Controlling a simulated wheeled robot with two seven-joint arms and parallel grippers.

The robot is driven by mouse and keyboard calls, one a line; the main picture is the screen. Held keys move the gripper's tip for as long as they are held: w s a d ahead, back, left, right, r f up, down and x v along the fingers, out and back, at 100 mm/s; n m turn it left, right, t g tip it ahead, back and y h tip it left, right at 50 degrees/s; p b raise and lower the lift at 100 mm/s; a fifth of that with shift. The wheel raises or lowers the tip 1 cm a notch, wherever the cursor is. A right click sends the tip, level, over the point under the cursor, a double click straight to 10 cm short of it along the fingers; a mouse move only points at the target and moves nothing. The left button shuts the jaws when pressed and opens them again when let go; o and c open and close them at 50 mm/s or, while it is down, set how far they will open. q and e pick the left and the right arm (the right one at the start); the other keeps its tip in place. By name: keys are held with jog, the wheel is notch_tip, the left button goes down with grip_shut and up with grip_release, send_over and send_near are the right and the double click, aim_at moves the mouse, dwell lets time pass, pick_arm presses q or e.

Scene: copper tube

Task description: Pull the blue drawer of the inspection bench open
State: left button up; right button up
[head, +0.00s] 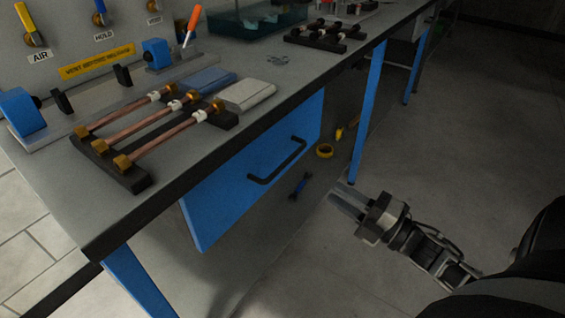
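The blue drawer (225,195) sits under the front edge of the inspection bench (72,212). Its front runs close up under the worktop, and no open drawer interior shows. A black bar handle (277,163) is fixed across the drawer front. My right gripper (336,194) is to the right of the drawer, over the floor in the picture, with its fingers pointing left toward the handle side. It is apart from the handle and holds nothing that I can see. Its two fingers lie close together in this view, and their gap is unclear. My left gripper is not in view.
A blue bench leg (368,115) stands behind my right gripper. Floor to the right is clear.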

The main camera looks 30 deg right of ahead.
aim_at(287, 160)
jog(key=x, duration=1.4)
jog(key=shift+r, duration=0.15)
jog(key=shift+s, duration=0.1)
grip_shut()
